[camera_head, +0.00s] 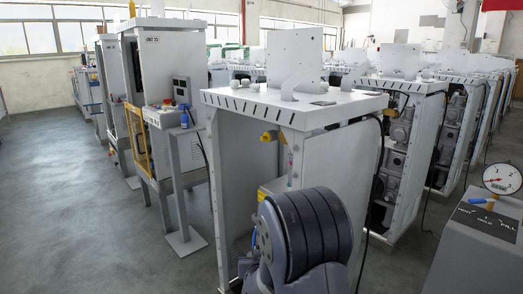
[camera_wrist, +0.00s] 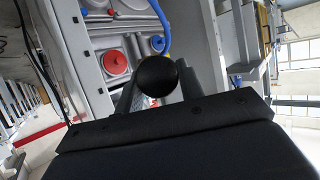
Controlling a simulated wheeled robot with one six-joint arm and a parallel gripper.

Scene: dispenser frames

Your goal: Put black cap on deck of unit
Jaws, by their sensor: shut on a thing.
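My gripper (camera_wrist: 156,84) shows in the wrist view, its two grey fingers closed on the sides of a round black cap (camera_wrist: 157,75). The cap faces the camera and hides part of what is behind it. In the head view the nearest white unit has a flat deck (camera_head: 245,99) with dark slots along its front edge. An upright white plate and a rounded white bracket stand on this deck, with a small dark patch near its right side. The gripper and cap are hidden in the head view behind my dark arm, low in front of the unit.
The wrist view shows a grey panel with a red round part (camera_wrist: 116,63) and a blue hose (camera_wrist: 162,22). A cabinet with a control box (camera_head: 182,90) stands left. A grey console with a gauge (camera_head: 502,178) is at right. Floor at left is open.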

